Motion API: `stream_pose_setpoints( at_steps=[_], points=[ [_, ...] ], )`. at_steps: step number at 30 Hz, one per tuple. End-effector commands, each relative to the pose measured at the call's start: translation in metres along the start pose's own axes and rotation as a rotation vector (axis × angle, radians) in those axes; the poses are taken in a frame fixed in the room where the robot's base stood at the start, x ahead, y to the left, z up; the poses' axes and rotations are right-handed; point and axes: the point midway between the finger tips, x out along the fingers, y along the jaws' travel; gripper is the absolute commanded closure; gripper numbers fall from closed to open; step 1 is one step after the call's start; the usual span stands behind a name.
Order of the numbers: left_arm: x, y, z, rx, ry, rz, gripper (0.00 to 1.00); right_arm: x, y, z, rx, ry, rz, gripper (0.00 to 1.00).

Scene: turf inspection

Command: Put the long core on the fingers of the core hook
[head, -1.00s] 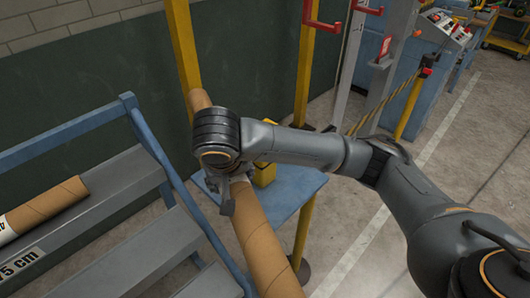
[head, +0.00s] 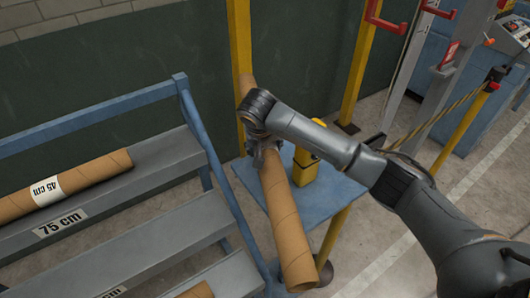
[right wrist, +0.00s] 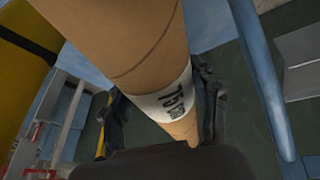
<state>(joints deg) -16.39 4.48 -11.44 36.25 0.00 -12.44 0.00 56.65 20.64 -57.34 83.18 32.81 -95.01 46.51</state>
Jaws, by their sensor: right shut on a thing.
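The long core (head: 283,215) is a brown cardboard tube, slanted, in the middle of the head view. My right gripper (head: 264,150) is shut around its upper part, and the lower end hangs free at the front. In the right wrist view the core (right wrist: 130,45) passes between the fingers (right wrist: 160,115) and bears a white label that appears to read 75. Red hooks show at the top right of the head view, one on a yellow post (head: 378,20) and one on a grey post (head: 436,11). The core is apart from both. My left gripper is out of view.
A grey-and-blue stepped rack (head: 150,240) at left has a 75 cm sign and holds a shorter core (head: 95,180) labelled 45 cm. Another core end (head: 196,291) shows below. A blue table (head: 337,190) with a yellow object (head: 305,165) stands just behind the held core.

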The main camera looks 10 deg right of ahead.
Motion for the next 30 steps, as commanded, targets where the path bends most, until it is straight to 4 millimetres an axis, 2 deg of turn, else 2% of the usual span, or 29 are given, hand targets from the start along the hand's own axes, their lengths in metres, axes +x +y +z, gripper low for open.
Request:
stream_pose_setpoints(
  at_steps=[5, 12, 24, 25, 28, 30],
  points=[
    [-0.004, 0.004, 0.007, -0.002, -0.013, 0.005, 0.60, 0.010, 0.001, -0.006, 0.002, 0.004, 0.000, 1.00],
    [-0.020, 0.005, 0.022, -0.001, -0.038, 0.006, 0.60, 0.035, -0.004, 0.004, 0.000, 0.004, 0.000, 1.00],
    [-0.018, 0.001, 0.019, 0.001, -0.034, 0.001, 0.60, 0.042, -0.005, 0.007, 0.001, 0.005, -0.002, 1.00],
    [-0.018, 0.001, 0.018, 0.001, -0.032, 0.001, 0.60, 0.043, -0.005, 0.009, 0.001, 0.001, 0.000, 0.38],
    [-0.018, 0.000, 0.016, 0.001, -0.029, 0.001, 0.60, 0.043, -0.005, 0.009, 0.001, 0.001, 0.000, 0.18],
    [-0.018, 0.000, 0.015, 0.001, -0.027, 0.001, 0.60, 0.043, -0.005, 0.009, 0.001, 0.001, 0.000, 0.17]
  ],
)
